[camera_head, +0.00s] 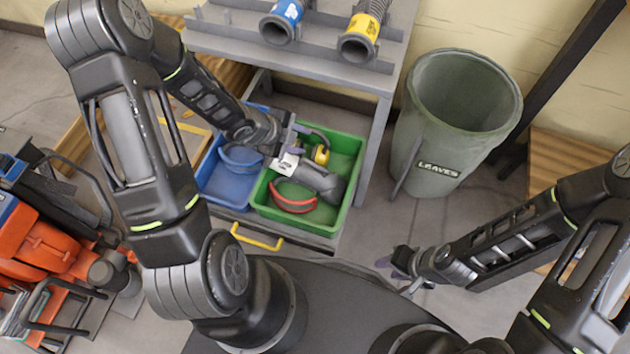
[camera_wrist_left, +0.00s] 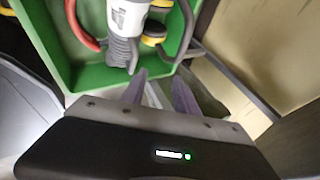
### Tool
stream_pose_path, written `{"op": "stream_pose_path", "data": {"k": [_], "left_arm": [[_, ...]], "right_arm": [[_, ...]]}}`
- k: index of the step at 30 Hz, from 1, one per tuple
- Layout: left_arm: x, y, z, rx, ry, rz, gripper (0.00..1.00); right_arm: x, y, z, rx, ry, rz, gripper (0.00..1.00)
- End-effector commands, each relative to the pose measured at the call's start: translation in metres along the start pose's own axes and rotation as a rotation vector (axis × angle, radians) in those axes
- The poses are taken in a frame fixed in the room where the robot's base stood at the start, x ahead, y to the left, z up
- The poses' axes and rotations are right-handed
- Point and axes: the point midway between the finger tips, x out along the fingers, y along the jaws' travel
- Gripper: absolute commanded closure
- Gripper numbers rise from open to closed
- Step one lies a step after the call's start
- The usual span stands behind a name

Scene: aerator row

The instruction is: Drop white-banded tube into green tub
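The white-banded tube (camera_head: 322,182) is a dark grey ribbed tube with a white band, and lies tilted within the green tub (camera_head: 262,199). In the left wrist view the tube (camera_wrist_left: 122,48) shows beyond my fingertips, inside the green tub (camera_wrist_left: 88,78), not between the fingers. My left gripper (camera_head: 292,141) is over the back of the green tub, near the white band. Its purple fingers (camera_wrist_left: 160,82) stand apart with a gap between them. My right gripper (camera_head: 398,268) is low at the front right, away from the tub; its finger gap is unclear.
Ear defenders with a red band (camera_head: 292,205) and yellow-black cups (camera_head: 321,154) also lie in the green tub. A blue tub (camera_head: 222,187) adjoins it. A grey rack above holds blue-banded (camera_head: 283,20) and yellow-banded (camera_head: 361,35) tubes. A LEAVES bin (camera_head: 437,150) stands right.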

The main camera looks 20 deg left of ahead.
Motion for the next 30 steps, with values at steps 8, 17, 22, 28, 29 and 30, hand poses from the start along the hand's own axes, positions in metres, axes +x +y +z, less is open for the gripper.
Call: {"op": "stream_pose_path", "data": {"k": [8, 17, 22, 28, 29, 30], "left_arm": [[-0.046, -0.004, -0.001, -0.002, -0.002, -0.002, 0.64], [-0.074, -0.001, -0.001, 0.000, 0.000, -0.001, 0.64], [-0.073, 0.000, 0.000, -0.001, 0.000, -0.001, 0.64], [-0.073, 0.000, 0.000, -0.001, 0.000, -0.001, 0.64], [-0.073, 0.000, 0.000, -0.001, 0.000, -0.001, 0.64], [-0.073, 0.000, 0.000, -0.001, 0.000, -0.001, 0.64]], "right_arm": [[-0.026, -0.010, 0.000, -0.002, 0.000, 0.000, 0.64], [-0.039, -0.015, 0.000, -0.004, 0.000, 0.000, 0.64], [-0.038, -0.015, 0.000, -0.004, 0.000, 0.000, 0.64], [-0.038, -0.015, 0.000, -0.004, 0.000, 0.000, 0.64], [-0.038, -0.015, 0.000, -0.004, 0.000, 0.000, 0.64], [-0.038, -0.015, 0.000, -0.004, 0.000, 0.000, 0.64]]}}
